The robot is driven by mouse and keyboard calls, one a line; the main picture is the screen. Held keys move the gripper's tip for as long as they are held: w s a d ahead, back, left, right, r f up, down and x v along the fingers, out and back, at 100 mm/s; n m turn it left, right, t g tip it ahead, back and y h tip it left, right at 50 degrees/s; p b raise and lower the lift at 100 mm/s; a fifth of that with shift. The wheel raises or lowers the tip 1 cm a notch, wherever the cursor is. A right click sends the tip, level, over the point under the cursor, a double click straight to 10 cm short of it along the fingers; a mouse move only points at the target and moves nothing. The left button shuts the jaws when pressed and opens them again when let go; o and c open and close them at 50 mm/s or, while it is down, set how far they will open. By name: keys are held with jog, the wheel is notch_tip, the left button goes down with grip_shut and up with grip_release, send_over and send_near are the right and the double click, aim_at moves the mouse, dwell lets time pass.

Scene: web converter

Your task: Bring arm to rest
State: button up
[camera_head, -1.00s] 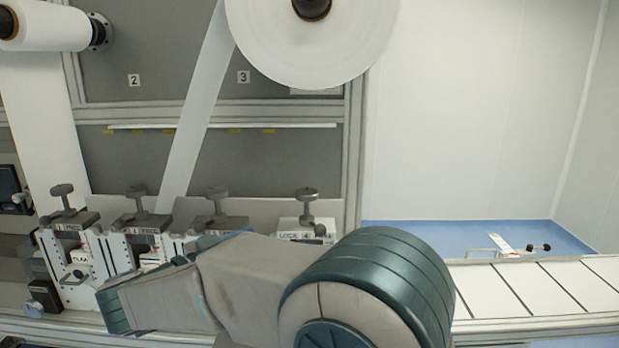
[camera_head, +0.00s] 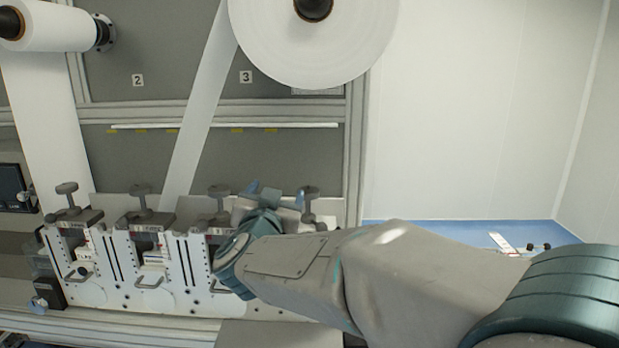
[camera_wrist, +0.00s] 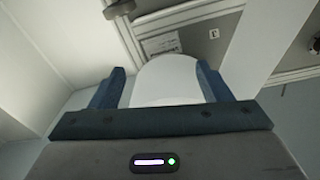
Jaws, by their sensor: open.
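My arm reaches in from the lower right in the head view, its end in front of the row of grey and white clamp stations (camera_head: 150,255). My gripper shows in the wrist view (camera_wrist: 160,86) with its two blue fingers wide apart. No object is held between them; a large white roll (camera_wrist: 168,78) appears beyond the fingers.
A big white roll (camera_head: 312,40) hangs at the top on the grey machine panel, with a smaller roll (camera_head: 50,25) at the left. White web strips run down to the stations. Several knobs stand up along the station row. The pale wall area at right looks open.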

jog(key=s+d+f+n+g, duration=0.1)
jog(key=s+d+f+g, duration=0.6)
jog(key=s+d+f, duration=0.3)
jog(key=s+d+f+n+g+y, duration=0.1)
jog(key=s+d+f+g, duration=0.7)
jog(key=s, duration=0.8)
jog(key=d+f+n, duration=0.1)
jog(key=d+f, duration=0.1)
jog(key=d, duration=0.1)
jog(key=shift+s+d+f+n+y, duration=0.2)
jog(key=shift+f+n+y, duration=0.1)
jog(key=shift+f, duration=0.05)
